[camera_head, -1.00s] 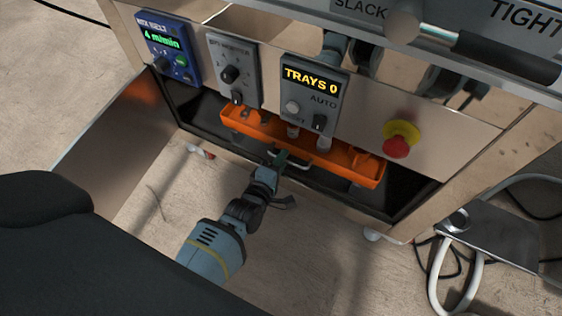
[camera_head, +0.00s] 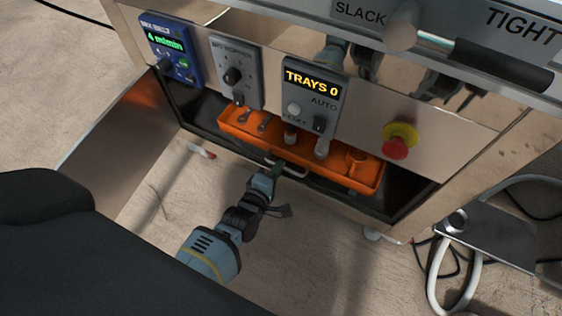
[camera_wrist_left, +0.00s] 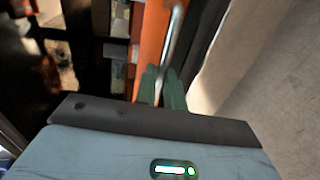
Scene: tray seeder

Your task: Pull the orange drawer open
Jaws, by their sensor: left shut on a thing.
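The orange drawer (camera_head: 235,134) is partly out of the dark opening below the control panel. Several small items, some like metal tools and an orange cup, show inside it. Its pale bar handle (camera_head: 296,171) is at the front. My left gripper (camera_head: 276,168) is at the handle, coming from the front. In the left wrist view its green fingers (camera_wrist_left: 161,88) are shut around the metal handle (camera_wrist_left: 174,38), beside the orange drawer front (camera_wrist_left: 152,35). The exact contact is partly hidden by the fingers. My right gripper is not in view.
An open metal door (camera_head: 112,150) stands left of the opening. Above are control boxes, one reading TRAYS 0 (camera_head: 313,78), and a red stop button (camera_head: 396,147). A red-and-white object (camera_head: 201,151) lies on the floor. Floor in front is mostly clear.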

